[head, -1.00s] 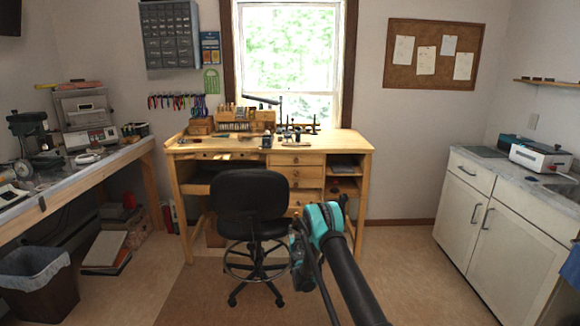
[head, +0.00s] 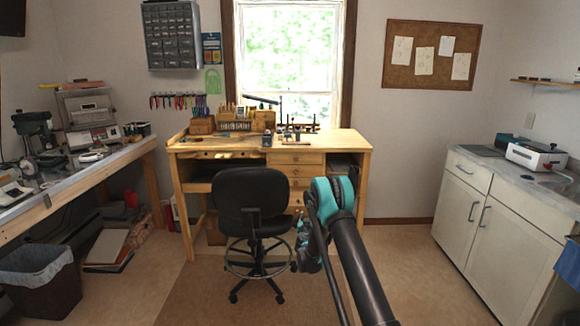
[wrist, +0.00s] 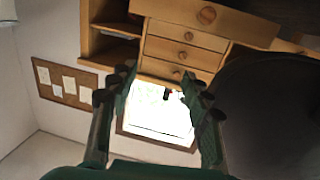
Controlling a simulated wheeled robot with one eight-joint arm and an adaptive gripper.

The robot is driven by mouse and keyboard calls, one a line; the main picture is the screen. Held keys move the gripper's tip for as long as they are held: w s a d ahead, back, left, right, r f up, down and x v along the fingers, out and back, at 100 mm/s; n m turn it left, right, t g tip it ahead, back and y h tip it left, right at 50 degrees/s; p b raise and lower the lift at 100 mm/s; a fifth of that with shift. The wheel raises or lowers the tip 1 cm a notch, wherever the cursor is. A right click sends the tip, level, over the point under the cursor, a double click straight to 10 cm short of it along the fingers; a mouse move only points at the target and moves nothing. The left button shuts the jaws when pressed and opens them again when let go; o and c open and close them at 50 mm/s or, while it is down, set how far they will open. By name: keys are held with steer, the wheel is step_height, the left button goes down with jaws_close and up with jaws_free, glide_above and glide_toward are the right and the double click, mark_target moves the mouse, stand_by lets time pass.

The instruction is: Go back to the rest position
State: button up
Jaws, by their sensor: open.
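In the wrist view my gripper (wrist: 158,90) is open and empty, with its two fingers well apart. The wooden workbench with drawers (wrist: 180,52) shows beyond the fingertips, and the picture is upside down. In the head view my arm reaches forward from the bottom right, and its teal and black elbow stands in front of the right side of the workbench (head: 297,159). The gripper's fingers cannot be made out in the head view.
A black swivel chair (head: 250,195) stands just left of my arm. A side counter with tools (head: 110,155) and a waste bin (head: 40,283) are at left. A white cabinet (head: 480,215) is at right. The floor between arm and cabinet (head: 425,270) is clear.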

steer(key=s+d+r+m+g+h, duration=0.2)
steer(key=s+d+r+g+h, duration=0.1)
steer(key=s+d+r, duration=0.85)
steer(key=s+d+r+g, duration=0.2)
steer(key=s+r, duration=0.1)
steer(key=s, duration=0.4)
steer(key=s+d+r+g, duration=0.1)
steer(key=s+r+g, duration=0.1)
steer(key=s, duration=0.4)
steer(key=s+a+f+n+g+y, duration=0.1)
steer(key=s+f+g, duration=0.1)
steer(key=s, duration=1.1)
steer(key=s+a+f+n+g+y, duration=0.1)
steer(key=s+a+f+g+y, duration=0.1)
steer(key=s, duration=1.1)
steer(key=s+a+f+n+g+y, duration=0.1)
steer(key=s+f+y, duration=0.1)
steer(key=s, duration=1.1)
steer(key=shift+a+f+g, duration=0.2)
steer(key=shift+a+g, duration=0.2)
